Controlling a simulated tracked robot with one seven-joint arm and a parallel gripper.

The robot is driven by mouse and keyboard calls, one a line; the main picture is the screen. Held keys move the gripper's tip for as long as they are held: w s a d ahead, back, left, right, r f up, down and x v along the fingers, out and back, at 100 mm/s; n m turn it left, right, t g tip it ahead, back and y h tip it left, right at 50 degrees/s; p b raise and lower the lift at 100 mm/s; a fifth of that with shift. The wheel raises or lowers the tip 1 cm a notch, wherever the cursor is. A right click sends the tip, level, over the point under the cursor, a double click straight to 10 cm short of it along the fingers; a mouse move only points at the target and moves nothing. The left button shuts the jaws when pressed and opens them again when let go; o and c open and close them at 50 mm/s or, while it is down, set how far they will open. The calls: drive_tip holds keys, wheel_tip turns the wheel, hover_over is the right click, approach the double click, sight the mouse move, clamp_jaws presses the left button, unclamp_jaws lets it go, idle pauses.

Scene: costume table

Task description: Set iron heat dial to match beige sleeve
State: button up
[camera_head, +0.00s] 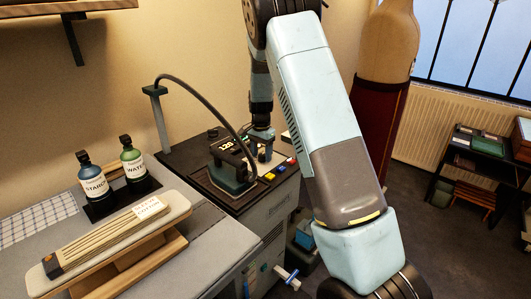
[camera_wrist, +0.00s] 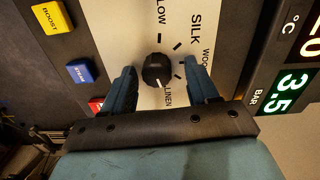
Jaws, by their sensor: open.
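The heat dial (camera_wrist: 158,69) is a black round knob on a pale plate in the wrist view. Labels LOW, SILK, one starting WOO and LINEN stand around it. Its white mark points down, toward LINEN. My gripper (camera_wrist: 158,78) is open, with one blue finger on each side of the dial; I cannot tell whether they touch it. In the head view my gripper (camera_head: 261,136) is over the steam station's panel. The dark green iron (camera_head: 231,178) rests on the station.
A green 3.5 BAR display (camera_wrist: 289,93) is at the right. A hose (camera_head: 215,96) arches over the station. STARCH (camera_head: 93,178) and WATER (camera_head: 132,160) bottles stand left.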

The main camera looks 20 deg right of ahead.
sight(261, 154)
drive_tip(key=shift+r, duration=0.1)
wheel_tip(261, 154, up, 14)
drive_tip(key=shift+f, duration=0.25)
drive_tip(key=shift+w, duration=0.1)
idle(0.4)
